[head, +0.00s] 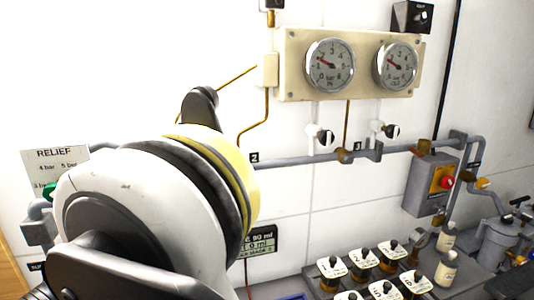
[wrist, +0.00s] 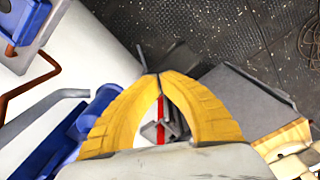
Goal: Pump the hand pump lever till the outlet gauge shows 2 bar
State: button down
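The gauge panel (head: 290,62) on the white wall carries two round gauges in the head view. The left gauge (head: 330,66) has its red needle pointing up-left. The right gauge (head: 396,66) has a red needle also pointing up-left; its label and exact reading are too small to tell. My gripper (wrist: 158,76) shows in the wrist view with its yellow fingertips together. A red strip and grey metal show through the gap behind the fingers; I see nothing clearly held. I cannot make out the pump lever for certain. My arm hides much of the head view's left side.
A grey pipe (head: 300,161) runs along the wall below the panel. A grey box with a red knob (head: 446,182) hangs at right. Several labelled bottles stand below. In the wrist view, blue parts (wrist: 88,128) lie at left and a grey block (wrist: 235,105) at right.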

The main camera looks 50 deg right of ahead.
notch_tip(320, 180, up, 13)
jog(key=p, duration=0.8)
jog(key=shift+f, duration=0.15)
dwell(1.0)
notch_tip(320, 180, down, 9)
jog(key=b, duration=0.7)
jog(key=shift+f, duration=0.15)
notch_tip(320, 180, up, 9)
jog(key=p, duration=0.6)
jog(key=shift+r+p, duration=0.2)
jog(key=shift+p, duration=0.1)
dwell(0.8)
notch_tip(320, 180, up, 5)
jog(key=p, duration=0.3)
jog(key=shift+p, duration=0.3)
dwell(0.3)
